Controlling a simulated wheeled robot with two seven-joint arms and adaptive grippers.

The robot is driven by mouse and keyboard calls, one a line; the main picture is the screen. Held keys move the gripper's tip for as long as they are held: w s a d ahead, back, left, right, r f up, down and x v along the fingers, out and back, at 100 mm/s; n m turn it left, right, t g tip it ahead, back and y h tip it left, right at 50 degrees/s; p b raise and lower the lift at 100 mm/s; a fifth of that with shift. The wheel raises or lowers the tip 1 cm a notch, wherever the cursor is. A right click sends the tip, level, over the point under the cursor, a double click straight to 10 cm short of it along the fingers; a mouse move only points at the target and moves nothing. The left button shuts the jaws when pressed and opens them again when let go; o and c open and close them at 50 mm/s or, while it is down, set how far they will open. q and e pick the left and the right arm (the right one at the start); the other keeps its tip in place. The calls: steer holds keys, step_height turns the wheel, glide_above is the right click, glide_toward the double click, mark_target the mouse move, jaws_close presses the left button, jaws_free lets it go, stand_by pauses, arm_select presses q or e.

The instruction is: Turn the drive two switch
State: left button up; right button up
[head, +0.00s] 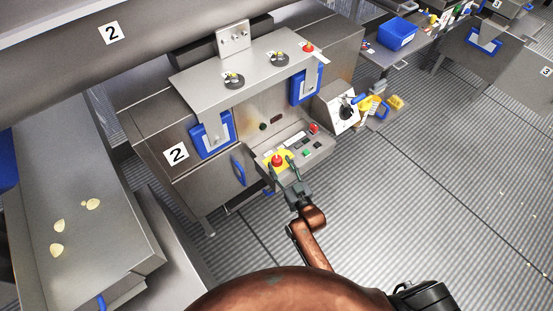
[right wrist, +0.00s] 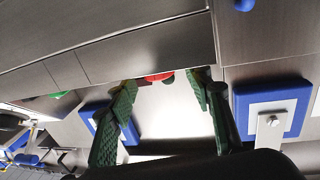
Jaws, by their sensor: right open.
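A sloped grey control panel (head: 318,149) on the machine marked 2 carries a red mushroom button (head: 277,160) on a yellow plate and several small switches (head: 300,142). Labels are too small to read, so I cannot tell which control is the drive two switch. My right gripper (head: 281,169) is open at the panel's near left end, its fingers by the red button. In the right wrist view its green-padded fingers (right wrist: 164,82) are apart with nothing between them; a red round part (right wrist: 158,77) shows beyond the tips. My left gripper is out of view.
Above is a steel shelf (head: 205,88) with two round knobs (head: 234,80) (head: 280,58) and another red button (head: 308,48). A box with a black rotary handle (head: 345,110) stands to the right.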

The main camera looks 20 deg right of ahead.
mark_target(282, 154)
steer(key=shift+w+a+b, duration=0.15)
steer(key=shift+w, duration=0.75)
steer(key=shift+w+a+b, duration=0.1)
steer(key=shift+w+b, duration=0.05)
steer(key=shift+w, duration=0.7)
steer(key=shift+c, duration=0.5)
jaws_close()
